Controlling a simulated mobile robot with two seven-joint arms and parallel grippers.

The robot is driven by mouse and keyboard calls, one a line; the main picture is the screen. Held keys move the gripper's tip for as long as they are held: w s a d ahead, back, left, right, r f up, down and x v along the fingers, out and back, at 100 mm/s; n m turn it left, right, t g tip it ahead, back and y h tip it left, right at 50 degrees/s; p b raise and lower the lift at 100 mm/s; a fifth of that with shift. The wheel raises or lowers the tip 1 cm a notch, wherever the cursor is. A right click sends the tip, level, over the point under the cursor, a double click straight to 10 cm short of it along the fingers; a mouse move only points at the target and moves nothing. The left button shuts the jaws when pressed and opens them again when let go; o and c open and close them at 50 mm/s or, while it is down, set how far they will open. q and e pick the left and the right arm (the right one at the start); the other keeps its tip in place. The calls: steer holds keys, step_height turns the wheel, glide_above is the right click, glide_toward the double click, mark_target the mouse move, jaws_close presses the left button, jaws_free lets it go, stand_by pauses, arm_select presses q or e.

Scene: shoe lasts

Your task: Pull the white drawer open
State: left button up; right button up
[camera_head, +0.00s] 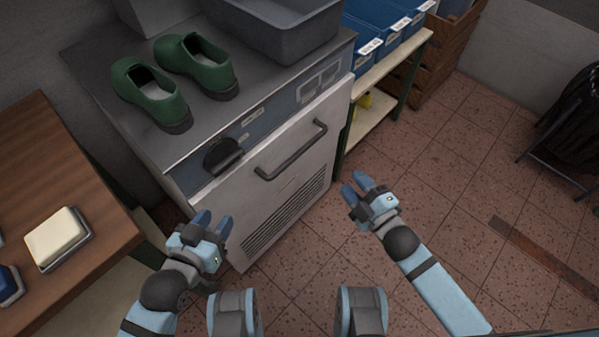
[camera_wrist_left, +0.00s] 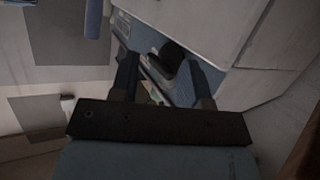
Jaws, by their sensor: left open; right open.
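The white drawer (camera_head: 285,185) is the large pale front of a grey cabinet, with a dark bar handle (camera_head: 291,150) near its top and a slotted grille lower down. It looks shut. My left gripper (camera_head: 212,223) is open and empty, in front of the drawer's left side, below and left of the handle. In the left wrist view its two fingers (camera_wrist_left: 160,72) stand apart, with the blue panel and a dark knob (camera_wrist_left: 172,54) beyond them. My right gripper (camera_head: 355,184) is open and empty, to the right of the drawer and lower than the handle.
Green shoes (camera_head: 198,66) and a grey tub (camera_head: 277,28) stand on the cabinet top. A black knob (camera_head: 222,155) sticks out above the drawer's left side. A wooden table (camera_head: 90,185) is at left, a shelf with blue bins (camera_head: 375,28) at right. The tiled floor in front is clear.

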mark_target(300, 152)
arm_select(q)
step_height(300, 152, down, 4)
steer(key=d+b, duration=0.1)
steer(key=b, duration=0.5)
arm_select(e)
step_height(300, 152, down, 6)
steer(key=w+a+n+g+y+b, duration=0.1)
steer(key=w+a+n+y+b, duration=0.15)
steer(key=n+y, duration=0.45)
steer(key=w+a, duration=0.3)
steer(key=w+a+r+n+h, duration=0.1)
steer(key=w+a, duration=0.2)
steer(key=w+a+r+n+h+b, duration=0.1)
steer(key=w+a, duration=0.2)
steer(key=shift+w+a+r, duration=0.2)
steer(key=shift+w+a, duration=0.1)
steer(key=shift+a, duration=0.05)
arm_select(q)
steer(key=r+t+h, duration=0.1)
steer(key=d+r+t, duration=0.1)
steer(key=w+d+r+t+h, duration=0.1)
steer(key=shift+r+h, duration=0.3)
steer(key=shift+r, duration=0.05)
steer(key=shift+s+a, duration=0.1)
arm_select(e)
jaws_close()
